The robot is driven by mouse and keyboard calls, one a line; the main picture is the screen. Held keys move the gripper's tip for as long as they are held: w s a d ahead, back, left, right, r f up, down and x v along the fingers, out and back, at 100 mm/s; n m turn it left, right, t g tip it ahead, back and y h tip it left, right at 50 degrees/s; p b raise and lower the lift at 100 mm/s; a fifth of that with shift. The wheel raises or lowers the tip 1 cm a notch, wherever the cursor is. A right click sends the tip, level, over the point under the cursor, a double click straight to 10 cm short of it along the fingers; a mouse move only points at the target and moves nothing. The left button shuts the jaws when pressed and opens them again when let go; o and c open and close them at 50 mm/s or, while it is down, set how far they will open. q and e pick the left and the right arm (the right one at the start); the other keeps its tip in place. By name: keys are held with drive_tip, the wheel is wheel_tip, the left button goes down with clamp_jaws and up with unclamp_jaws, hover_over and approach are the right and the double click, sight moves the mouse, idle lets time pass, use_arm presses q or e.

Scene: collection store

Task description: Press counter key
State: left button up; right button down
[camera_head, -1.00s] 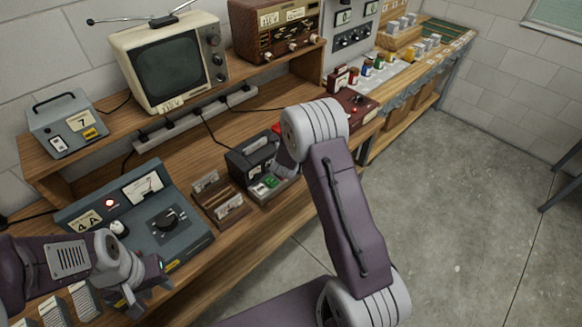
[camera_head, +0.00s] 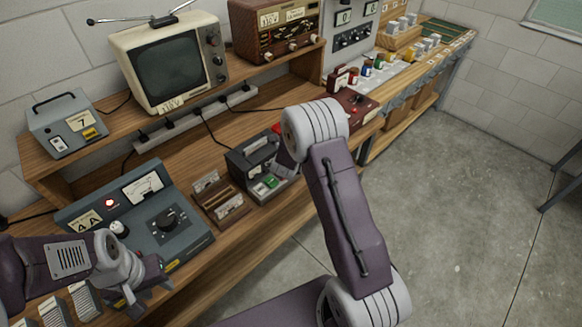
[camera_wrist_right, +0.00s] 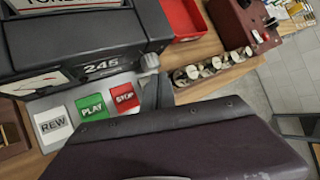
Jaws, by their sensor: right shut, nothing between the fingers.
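The dark tape machine (camera_head: 262,166) stands on the bench in the head view, partly behind my right arm. The right wrist view shows its counter (camera_wrist_right: 102,66) reading 245, with a small grey knob-like key (camera_wrist_right: 148,62) beside it. Below are a white REW key (camera_wrist_right: 53,125), a green PLAY key (camera_wrist_right: 92,107) and a red STOP key (camera_wrist_right: 124,98). My right gripper (camera_wrist_right: 157,88) is shut and empty, its dark finger just below the grey key; I cannot tell whether they touch. My left gripper (camera_head: 150,297) is open and empty by the bench's front edge.
A grey-blue console (camera_head: 140,215) with a dial stands left of the machine, and a wooden card holder (camera_head: 220,200) stands between them. A red tray (camera_wrist_right: 185,18) and a dark red box (camera_wrist_right: 245,20) are close beyond the machine. A television (camera_head: 168,65) stands on the shelf.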

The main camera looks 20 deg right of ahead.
drive_tip(key=shift+f+b, duration=0.4)
drive_tip(key=shift+b, duration=0.2)
drive_tip(key=shift+f+b, duration=0.45)
drive_tip(key=shift+b, duration=0.15)
idle(0.6)
drive_tip(key=shift+r, duration=0.1)
drive_tip(key=shift+r+p, duration=0.55)
drive_tip(key=shift+r, duration=0.2)
wheel_tip(320, 180, up, 5)
drive_tip(key=p, duration=0.4)
idle(0.4)
